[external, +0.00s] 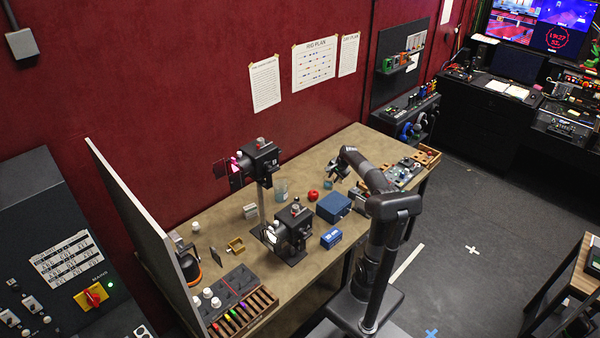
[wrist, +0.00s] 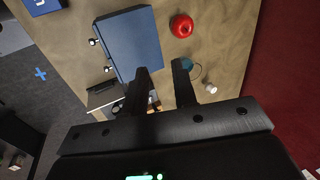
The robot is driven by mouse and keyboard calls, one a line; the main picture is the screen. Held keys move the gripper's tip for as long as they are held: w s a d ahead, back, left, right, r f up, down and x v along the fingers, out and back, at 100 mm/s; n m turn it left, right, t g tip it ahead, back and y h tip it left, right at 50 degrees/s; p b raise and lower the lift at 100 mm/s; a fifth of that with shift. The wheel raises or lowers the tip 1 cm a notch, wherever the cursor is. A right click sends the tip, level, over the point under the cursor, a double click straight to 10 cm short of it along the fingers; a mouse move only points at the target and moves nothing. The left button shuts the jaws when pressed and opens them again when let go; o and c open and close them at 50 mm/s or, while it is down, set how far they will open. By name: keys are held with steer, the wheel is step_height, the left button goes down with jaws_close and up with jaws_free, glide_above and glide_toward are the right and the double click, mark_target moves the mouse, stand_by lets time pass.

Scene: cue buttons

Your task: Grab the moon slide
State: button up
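I cannot pick out a slide marked with a moon in either view. A wooden rack (external: 262,303) at the near left end of the table holds several slides with coloured tabs; their pictures are too small to tell. My gripper (external: 338,172) is above the far right part of the table, well away from the rack. In the wrist view my gripper (wrist: 163,84) is open, its two black fingers apart with nothing held between them. A blue case (wrist: 130,42), a red apple (wrist: 182,26) and a teal round thing (wrist: 191,64) lie below and near the fingers.
Two black projector-like devices, one raised on a post (external: 262,160) and one low (external: 293,228), stand mid-table. A small blue box (external: 331,238) and a brass-coloured box (external: 236,246) are nearby. An upright grey panel (external: 140,215) borders the left end.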

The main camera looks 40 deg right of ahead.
steer(key=w+d+f+m, duration=0.15)
steer(key=d+m, duration=0.35)
steer(key=d, duration=0.6)
steer(key=w+d+f+m, duration=0.1)
steer(key=d+f+m, duration=0.3)
steer(key=d, duration=0.7)
steer(key=s+d+f+m, duration=0.2)
steer(key=d+f+m, duration=0.25)
steer(key=d, duration=0.45)
steer(key=s+d+f+m, duration=0.3)
steer(key=d+m, duration=0.2)
steer(key=d, duration=0.3)
steer(key=x, duration=1)
steer(key=shift+w+a+r, duration=0.1)
steer(key=shift+w+a, duration=0.15)
steer(key=shift+c, duration=0.3)
jaws_close()
